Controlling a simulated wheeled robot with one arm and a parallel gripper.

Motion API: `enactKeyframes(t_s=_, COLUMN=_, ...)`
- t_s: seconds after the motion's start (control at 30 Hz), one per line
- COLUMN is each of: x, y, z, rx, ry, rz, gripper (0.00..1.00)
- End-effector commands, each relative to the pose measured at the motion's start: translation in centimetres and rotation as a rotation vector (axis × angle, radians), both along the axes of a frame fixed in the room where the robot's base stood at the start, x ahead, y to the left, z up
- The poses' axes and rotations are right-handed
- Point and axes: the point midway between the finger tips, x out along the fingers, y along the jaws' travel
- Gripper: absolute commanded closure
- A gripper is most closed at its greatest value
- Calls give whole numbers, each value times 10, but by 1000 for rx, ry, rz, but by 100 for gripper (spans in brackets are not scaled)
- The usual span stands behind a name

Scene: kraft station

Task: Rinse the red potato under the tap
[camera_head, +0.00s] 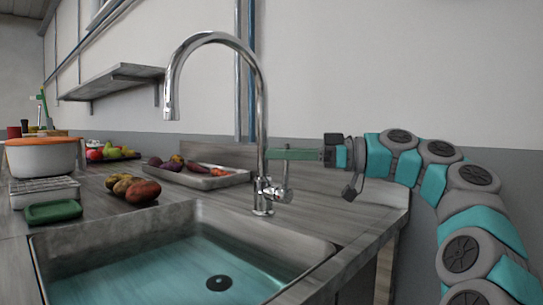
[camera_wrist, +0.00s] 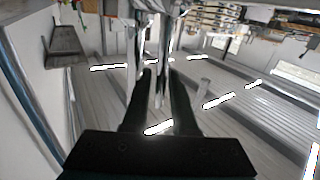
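The red potato (camera_head: 142,191) lies on the counter behind the sink, at the right end of a small group of potatoes. The chrome tap (camera_head: 262,105) arches over the sink, and no stream shows below its spout (camera_head: 170,108). My gripper (camera_head: 268,154) is level beside the tap's neck, its green fingers just above or around the top of the upright tap lever (camera_head: 285,178). In the wrist view my two dark fingers (camera_wrist: 161,72) stand apart with a gap and shiny chrome between and ahead of them. I cannot tell whether they touch the tap.
The sink (camera_head: 305,250) has a teal bottom and a dark drain. A tray (camera_head: 215,180) of vegetables stands behind the potatoes. A shelf (camera_head: 115,80) hangs on the wall.

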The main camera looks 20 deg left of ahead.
Motion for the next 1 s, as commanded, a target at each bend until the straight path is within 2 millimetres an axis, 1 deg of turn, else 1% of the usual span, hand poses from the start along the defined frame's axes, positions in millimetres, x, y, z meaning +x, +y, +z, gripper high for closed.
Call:
enactKeyframes(t_s=0.03, x=-2, y=7, z=0, rx=0, ry=0, rz=2, gripper=74)
enactKeyframes(t_s=0.13, x=-4, y=17, z=0, rx=-1, ry=-1, rz=2, gripper=74)
enactKeyframes(t_s=0.23, x=-5, y=20, z=0, rx=-1, ry=-1, rz=2, gripper=74)
enactKeyframes(t_s=0.4, x=-5, y=20, z=0, rx=0, ry=-1, rz=1, gripper=74)
enactKeyframes(t_s=0.43, x=-5, y=20, z=0, rx=0, ry=-1, rz=1, gripper=75)
enactKeyframes(t_s=0.6, x=-4, y=20, z=0, rx=0, ry=-1, rz=0, gripper=94)
enactKeyframes(t_s=0.67, x=-4, y=20, z=0, rx=0, ry=-1, rz=0, gripper=100)
enactKeyframes(t_s=1.0, x=-4, y=20, z=0, rx=0, ry=-1, rz=0, gripper=100)
